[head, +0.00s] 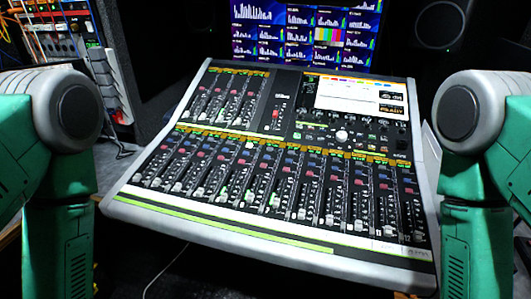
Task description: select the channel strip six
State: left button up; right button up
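A large mixing console (222,228) with a pale frame fills the middle of the head view, tilted in the picture. Its lower bank holds a row of several channel strips (270,185) with faders, small coloured buttons and lit labels along the top. A shorter bank of strips (228,98) sits at the upper left. Strip numbers are too small to read, so I cannot tell strip six by its label. My two green arms stand at the left and right edges, apart from the console. Neither gripper shows in the view.
A lit screen (360,97) sits in the console's upper right, with knobs below it. Behind stands a monitor (300,32) with level graphs. A dark speaker (438,28) is at the back right. A rack with cables (58,40) is at the back left.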

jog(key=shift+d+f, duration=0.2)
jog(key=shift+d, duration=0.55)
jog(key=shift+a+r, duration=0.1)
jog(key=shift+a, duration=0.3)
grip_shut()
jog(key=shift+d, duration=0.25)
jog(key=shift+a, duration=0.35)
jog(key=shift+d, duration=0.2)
